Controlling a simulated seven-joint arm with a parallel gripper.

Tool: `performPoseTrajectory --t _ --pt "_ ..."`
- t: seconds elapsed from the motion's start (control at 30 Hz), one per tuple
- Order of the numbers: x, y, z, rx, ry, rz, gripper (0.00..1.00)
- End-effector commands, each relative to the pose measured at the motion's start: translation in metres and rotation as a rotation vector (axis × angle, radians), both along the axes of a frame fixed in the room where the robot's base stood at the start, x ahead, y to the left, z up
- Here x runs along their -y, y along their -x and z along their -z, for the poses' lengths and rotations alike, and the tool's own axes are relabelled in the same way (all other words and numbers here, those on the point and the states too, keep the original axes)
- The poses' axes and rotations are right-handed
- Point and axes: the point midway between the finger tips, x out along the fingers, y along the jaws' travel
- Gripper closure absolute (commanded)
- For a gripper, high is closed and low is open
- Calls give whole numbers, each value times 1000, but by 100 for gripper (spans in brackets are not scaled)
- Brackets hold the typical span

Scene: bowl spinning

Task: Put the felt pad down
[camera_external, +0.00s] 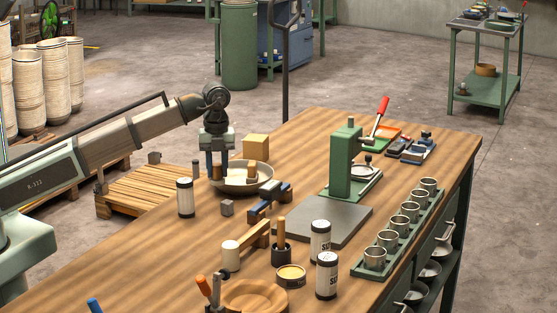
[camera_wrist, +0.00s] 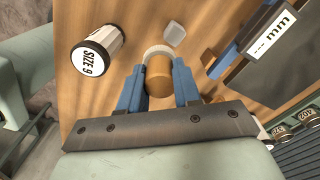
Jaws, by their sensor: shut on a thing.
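My gripper (camera_wrist: 160,78) has its two blue fingers closed on a short tan, rounded piece, which I take to be the felt pad's handle (camera_wrist: 158,80). A pale round edge, likely the felt pad (camera_wrist: 157,50), shows just past it. In the external view my gripper (camera_external: 217,178) points down at the left side of a shallow grey-olive bowl (camera_external: 262,183). Something pale shows inside the bowl's rim. The fingers hide part of the bowl, and I cannot tell whether the held piece touches anything.
A white canister (camera_external: 185,198) stands left of the gripper. A grey cube (camera_external: 227,208) and a dark blue tool (camera_external: 265,205) lie in front. A wooden block (camera_external: 256,146) is behind. The green press (camera_external: 346,165) stands right. Bare wood lies at the front left.

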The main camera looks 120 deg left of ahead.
Motion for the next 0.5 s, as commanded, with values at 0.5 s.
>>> performPoseTrajectory --t 0.5 --pt "-137 87 -8 -3 2 -280 97"
